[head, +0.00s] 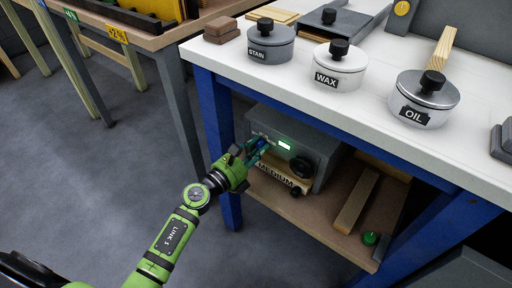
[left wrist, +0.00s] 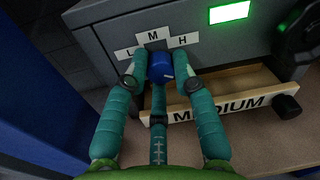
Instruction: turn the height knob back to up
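The blue height knob (left wrist: 161,67) is on the front of a grey machine (head: 315,143) on the shelf under the white-topped bench. White labels L (left wrist: 129,51), M (left wrist: 153,36) and H (left wrist: 183,41) fan out above it. A white mark shows on the knob's upper right, on the side towards H. My left gripper (left wrist: 160,72) has its teal fingers closed in around the knob, one on each side and one below. In the head view the gripper (head: 258,147) is at the machine's front left and partly hides the knob. My right gripper is in neither view.
A lit green display (head: 285,145) and a dark round handwheel (head: 301,167) are right of the knob. A wooden MEDIUM piece (head: 278,175) lies below. STAIN (head: 270,42), WAX (head: 340,68) and OIL (head: 423,98) tins stand on the bench top. A blue leg (head: 216,120) stands left.

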